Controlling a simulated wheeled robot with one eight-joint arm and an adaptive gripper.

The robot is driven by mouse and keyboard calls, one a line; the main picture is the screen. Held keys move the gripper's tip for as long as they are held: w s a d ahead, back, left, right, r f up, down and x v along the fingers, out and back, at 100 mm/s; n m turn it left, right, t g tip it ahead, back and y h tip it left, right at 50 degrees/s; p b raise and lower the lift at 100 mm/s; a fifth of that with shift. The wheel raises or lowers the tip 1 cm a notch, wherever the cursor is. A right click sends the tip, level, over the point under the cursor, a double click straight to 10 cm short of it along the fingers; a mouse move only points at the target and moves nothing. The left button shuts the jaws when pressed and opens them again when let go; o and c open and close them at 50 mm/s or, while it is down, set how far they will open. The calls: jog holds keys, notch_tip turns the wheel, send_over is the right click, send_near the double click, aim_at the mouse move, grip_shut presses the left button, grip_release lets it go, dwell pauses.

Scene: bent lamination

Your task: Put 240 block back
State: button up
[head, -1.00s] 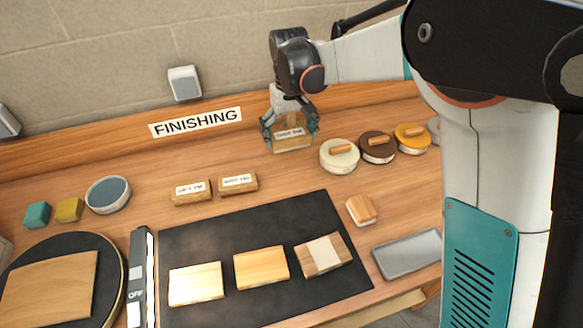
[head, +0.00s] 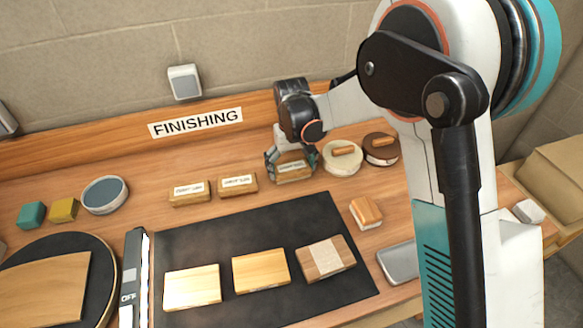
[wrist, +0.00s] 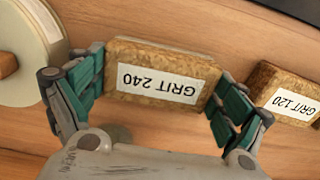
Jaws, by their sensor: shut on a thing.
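The 240 block (head: 294,174) is a tan cork-like block with a white label; the wrist view shows it reading GRIT 240 (wrist: 160,82), upside down. My gripper (head: 292,163) is shut on it, with teal fingers at both ends, also in the wrist view (wrist: 157,98). The block is low over the bench, at the right end of a row. Left of it are the GRIT 120 block (wrist: 288,97), also in the head view (head: 238,186), and another labelled block (head: 189,194). A gap separates 240 from 120. I cannot tell whether 240 touches the bench.
A cream round tin (head: 342,160) stands close on the right, with a dark brown tin (head: 381,150) beyond. A black mat (head: 240,225) with three wooden pieces lies in front. A small wooden block (head: 366,213) and grey tray (head: 398,262) are front right.

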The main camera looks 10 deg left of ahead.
aim_at(292, 166)
jog(key=o, duration=0.7)
jog(key=shift+f, duration=0.1)
notch_tip(292, 166, up, 12)
jog(key=p, duration=0.3)
